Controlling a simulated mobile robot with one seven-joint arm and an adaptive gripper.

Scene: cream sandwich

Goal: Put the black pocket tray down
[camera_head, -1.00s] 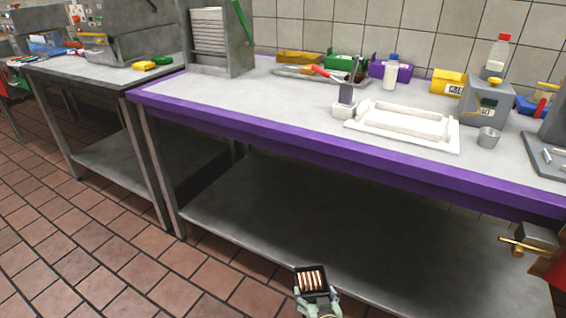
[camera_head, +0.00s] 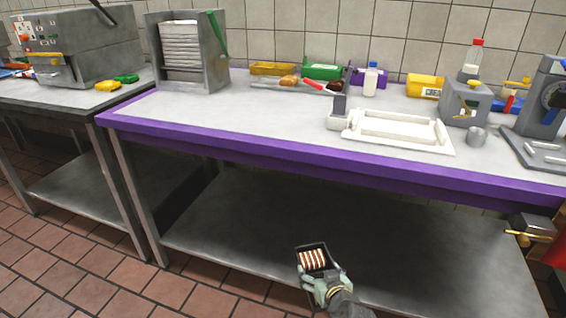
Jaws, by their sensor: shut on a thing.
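The black pocket tray (camera_head: 302,249) is a small dark square tray with several brown and white striped pieces inside. My gripper (camera_head: 318,281) is shut on its near side and holds it low at the bottom middle of the view, in front of the table's lower shelf. The fingertips are partly hidden by the tray and the gripper's own body. The purple-edged table (camera_head: 270,112) stands beyond it, its top higher in the picture than the tray.
Coloured boxes line the back. The table's left front top is clear. The lower shelf (camera_head: 230,225) looks empty.

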